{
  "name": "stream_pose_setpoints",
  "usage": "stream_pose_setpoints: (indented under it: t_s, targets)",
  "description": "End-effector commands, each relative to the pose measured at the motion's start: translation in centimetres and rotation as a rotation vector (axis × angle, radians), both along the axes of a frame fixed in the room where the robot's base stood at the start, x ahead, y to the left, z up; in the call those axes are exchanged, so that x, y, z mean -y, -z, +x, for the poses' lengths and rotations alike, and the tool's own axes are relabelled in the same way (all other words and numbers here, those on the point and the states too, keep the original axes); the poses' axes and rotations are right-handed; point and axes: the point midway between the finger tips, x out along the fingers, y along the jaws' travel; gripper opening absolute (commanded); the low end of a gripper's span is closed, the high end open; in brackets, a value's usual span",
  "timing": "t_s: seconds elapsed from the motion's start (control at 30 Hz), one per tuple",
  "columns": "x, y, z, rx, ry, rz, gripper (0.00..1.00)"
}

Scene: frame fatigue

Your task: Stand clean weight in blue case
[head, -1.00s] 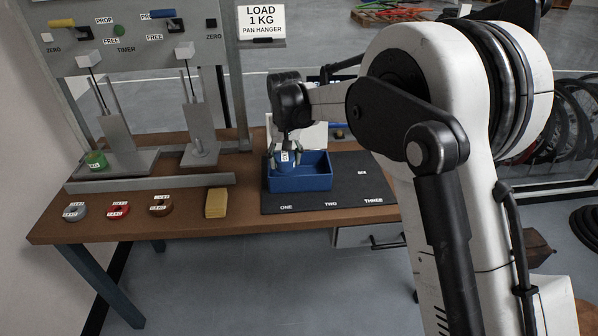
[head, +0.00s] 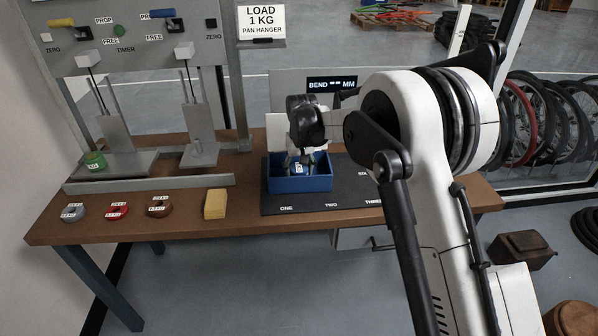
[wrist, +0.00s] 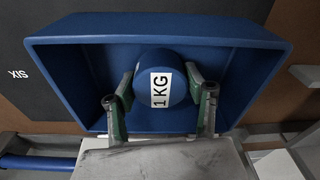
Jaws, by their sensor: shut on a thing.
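The blue case (head: 300,186) is an open-topped box on the dark mat. My gripper (head: 301,164) reaches down into it from above. In the wrist view the gripper (wrist: 163,92) is shut on a blue round weight (wrist: 176,66) with a white "1 KG" label, one finger on each side. The weight is within the walls of the case, which also shows in the wrist view (wrist: 75,62). In the head view my fingers and the case's front wall hide most of the weight. I cannot tell if it touches the case floor.
The dark mat (head: 330,207) carries ONE, TWO and THREE labels.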

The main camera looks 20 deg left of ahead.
Motion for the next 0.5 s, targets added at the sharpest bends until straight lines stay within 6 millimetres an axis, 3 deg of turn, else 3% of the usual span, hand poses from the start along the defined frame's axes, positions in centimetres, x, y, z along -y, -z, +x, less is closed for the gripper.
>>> stream_pose_setpoints:
  t_s: [0.37,0.4,0.5]
  targets:
    - [-0.01,0.29,-0.01,0.0,0.0,0.0,0.0]
    - [-0.01,0.34,0.0,0.0,0.0,0.0,0.52]
    - [-0.01,0.29,-0.01,0.0,0.0,0.0,0.65]
